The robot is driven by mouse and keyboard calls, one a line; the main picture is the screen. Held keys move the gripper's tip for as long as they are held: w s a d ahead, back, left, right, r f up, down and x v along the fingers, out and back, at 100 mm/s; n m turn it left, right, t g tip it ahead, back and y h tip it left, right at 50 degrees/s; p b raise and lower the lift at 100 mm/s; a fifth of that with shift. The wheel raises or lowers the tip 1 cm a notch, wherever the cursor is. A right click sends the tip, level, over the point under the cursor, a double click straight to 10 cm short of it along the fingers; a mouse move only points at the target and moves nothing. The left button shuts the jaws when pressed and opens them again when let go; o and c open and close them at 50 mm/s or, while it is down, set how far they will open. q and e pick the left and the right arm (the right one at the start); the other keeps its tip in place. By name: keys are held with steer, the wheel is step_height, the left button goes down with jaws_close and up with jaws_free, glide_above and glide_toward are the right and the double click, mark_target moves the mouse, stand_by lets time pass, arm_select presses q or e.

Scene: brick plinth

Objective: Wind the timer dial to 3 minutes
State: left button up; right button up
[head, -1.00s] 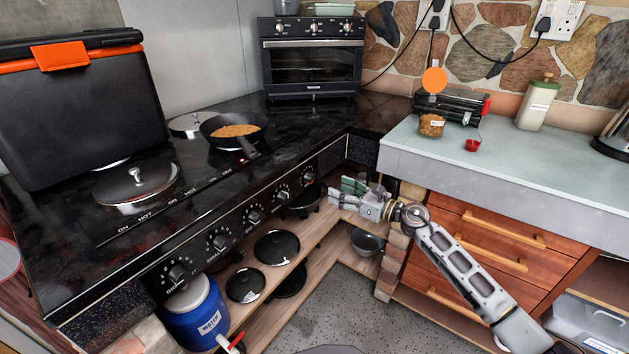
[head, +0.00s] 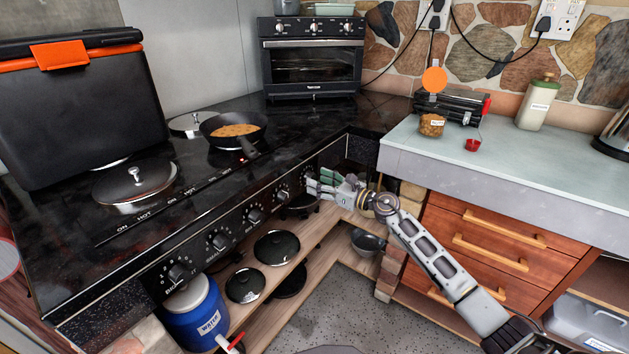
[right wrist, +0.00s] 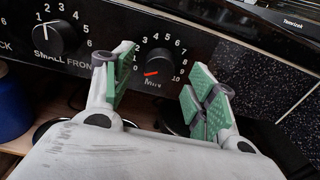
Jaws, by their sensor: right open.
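The timer dial (right wrist: 158,60) is a black knob at the right end of the cooker's front panel, labelled MIN, with numbers up to 10. Its red mark sits at the lower left, near the 0. My right gripper (right wrist: 160,76) is open, its green-padded fingers on either side of the dial in the right wrist view, with a gap at each side. In the head view my right gripper (head: 314,184) is at the panel's right end and the dial (head: 308,172) is partly hidden. My left gripper is out of view.
Another knob (right wrist: 55,38), labelled SMALL FRONT, is left of the timer dial. A frying pan (head: 234,128) with food is on the hob above. Black lids (head: 277,247) lie on the shelf below. The grey worktop (head: 500,160) is to the right.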

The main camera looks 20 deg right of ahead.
steer(key=shift+x, duration=1.2)
steer(key=shift+c, duration=0.5)
steer(key=c, duration=1)
